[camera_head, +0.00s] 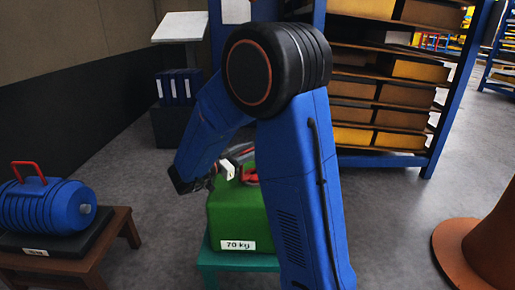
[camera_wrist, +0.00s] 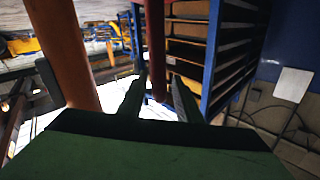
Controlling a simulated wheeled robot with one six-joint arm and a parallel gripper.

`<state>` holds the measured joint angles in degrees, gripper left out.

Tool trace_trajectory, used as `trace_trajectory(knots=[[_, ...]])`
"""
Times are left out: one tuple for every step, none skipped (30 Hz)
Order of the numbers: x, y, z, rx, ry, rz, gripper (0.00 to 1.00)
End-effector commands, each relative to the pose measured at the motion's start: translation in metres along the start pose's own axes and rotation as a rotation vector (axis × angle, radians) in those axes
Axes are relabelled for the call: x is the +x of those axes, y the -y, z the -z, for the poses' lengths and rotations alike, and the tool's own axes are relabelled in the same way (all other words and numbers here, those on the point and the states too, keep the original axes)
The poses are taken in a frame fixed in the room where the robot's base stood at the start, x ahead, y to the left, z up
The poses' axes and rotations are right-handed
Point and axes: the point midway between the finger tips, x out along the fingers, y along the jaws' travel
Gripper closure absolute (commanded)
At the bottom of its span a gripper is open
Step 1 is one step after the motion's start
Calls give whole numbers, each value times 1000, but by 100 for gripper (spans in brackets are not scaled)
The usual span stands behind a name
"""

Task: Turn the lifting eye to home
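The green casting (camera_head: 236,222), labelled "70 kg", stands on a teal stool (camera_head: 236,259). Its red lifting eye (camera_head: 250,176) shows partly at the top, with my arm hiding the rest. My gripper (camera_head: 235,168) is low over the casting's top, right by the eye. In the wrist view my gripper (camera_wrist: 160,92) has its two dark fingers apart. A dark red bar (camera_wrist: 155,50) shows between them with gaps on both sides; I cannot tell surely that it is the eye. A green surface (camera_wrist: 150,158) fills the bottom of that view.
A blue casting (camera_head: 45,208) with a red handle sits on a wooden stand at the left. A shelf rack (camera_head: 385,90) stands behind, with binders (camera_head: 180,86) left of it. An orange-brown round object (camera_head: 490,245) is at the right. Open floor lies between.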

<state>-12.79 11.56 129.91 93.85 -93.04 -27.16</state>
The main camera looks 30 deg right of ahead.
Motion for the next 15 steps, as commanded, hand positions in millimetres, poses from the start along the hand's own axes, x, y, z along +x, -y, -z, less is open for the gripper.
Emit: trace_trajectory(knots=[[8, -1, 0, 0, -1, -3, 69], [11, -1, 0, 0, -1, -3, 69], [15, -1, 0, 0, -1, -3, 69], [19, -1, 0, 0, -1, -3, 69], [21, -1, 0, 0, -1, -2, 69], [25, 0, 0, 0, -1, -2, 69], [26, 0, 0, 0, 0, -1, 69], [28, 0, 0, 0, 0, -1, 69], [30, 0, 0, 0, 0, -1, 69], [32, 0, 0, 0, 0, -1, 69], [33, 0, 0, 0, 0, -1, 69], [34, 0, 0, 0, 0, -1, 69], [34, 0, 0, 0, 0, -1, 69], [34, 0, 0, 0, 0, -1, 69], [34, 0, 0, 0, 0, -1, 69]])
